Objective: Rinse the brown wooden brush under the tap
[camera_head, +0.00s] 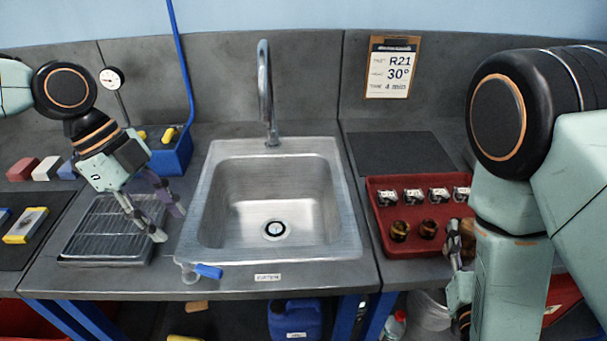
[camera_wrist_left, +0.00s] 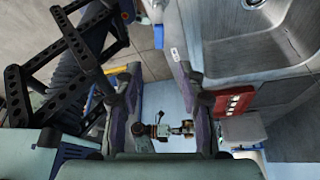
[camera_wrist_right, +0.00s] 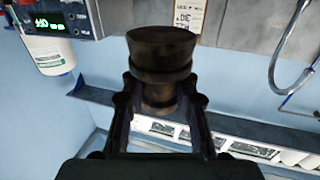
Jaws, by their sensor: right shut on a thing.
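The brown wooden brush (camera_wrist_right: 160,52) is in my right gripper; the right wrist view shows its round dark-brown head and narrower neck between both fingers. In the head view the gripper (camera_head: 456,262) is beside the front right part of the red tray, partly hidden by my arm, with a brown piece (camera_head: 467,236) showing at it. The tap (camera_head: 265,90) stands behind the steel sink (camera_head: 350,225); no water stream is visible. My left gripper (camera_head: 168,222) is open and empty, between the wire rack and the sink's left edge; its spread fingers show in the left wrist view (camera_wrist_left: 162,112).
The red tray (camera_head: 385,235) holds several metallic pieces and brown round pieces. A wire rack (camera_head: 90,240) lies left of the sink. A blue-handled fitting (camera_head: 208,271) sits at the sink's front left. A blue bin (camera_head: 172,158) stands behind the rack. The basin is empty.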

